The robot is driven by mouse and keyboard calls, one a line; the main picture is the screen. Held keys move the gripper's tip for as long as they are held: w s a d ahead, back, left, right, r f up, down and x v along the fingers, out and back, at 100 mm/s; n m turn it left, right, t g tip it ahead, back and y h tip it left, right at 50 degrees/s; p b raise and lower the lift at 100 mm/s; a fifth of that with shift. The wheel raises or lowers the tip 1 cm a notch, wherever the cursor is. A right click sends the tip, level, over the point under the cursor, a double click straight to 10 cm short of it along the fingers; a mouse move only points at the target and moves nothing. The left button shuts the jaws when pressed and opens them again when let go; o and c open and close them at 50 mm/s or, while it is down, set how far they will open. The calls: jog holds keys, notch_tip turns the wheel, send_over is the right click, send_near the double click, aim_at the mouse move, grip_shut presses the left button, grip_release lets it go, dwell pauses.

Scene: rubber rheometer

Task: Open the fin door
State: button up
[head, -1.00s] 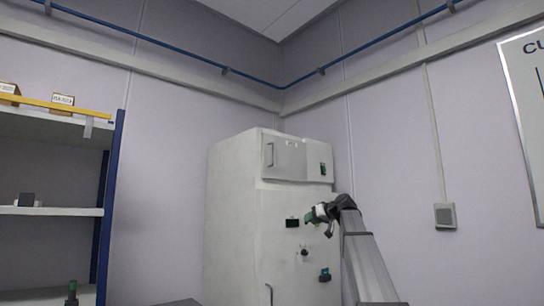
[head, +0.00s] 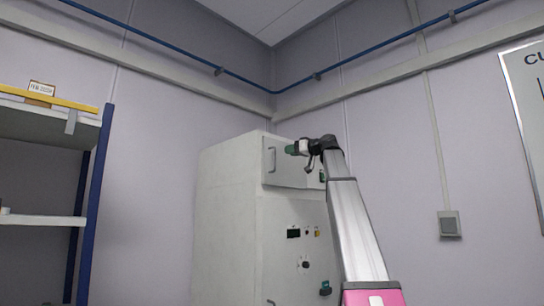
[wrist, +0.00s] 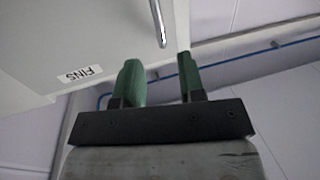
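The fin door (head: 285,172) is the small upper door on the white cabinet (head: 225,220). It appears shut in the head view. Its vertical metal handle (head: 272,160) is on the door's left side. In the wrist view the handle (wrist: 158,22) shows beyond my fingertips, and a "FINS" label (wrist: 80,74) appears upside down on the door. My gripper (head: 291,149) is raised in front of the door, right of the handle. In the wrist view its two green fingers (wrist: 160,78) are apart with nothing between them, and the handle lies beyond the gap, not visibly touched.
Below the fin door, the cabinet front has a dark display (head: 293,233), a black knob (head: 305,264) and a green-black part (head: 325,288). A blue-posted shelf (head: 95,200) stands at left. A wall box (head: 449,223) is at right. Wall space between is clear.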

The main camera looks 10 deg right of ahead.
send_over(275, 168)
jog(key=shift+w, duration=0.3)
grip_shut()
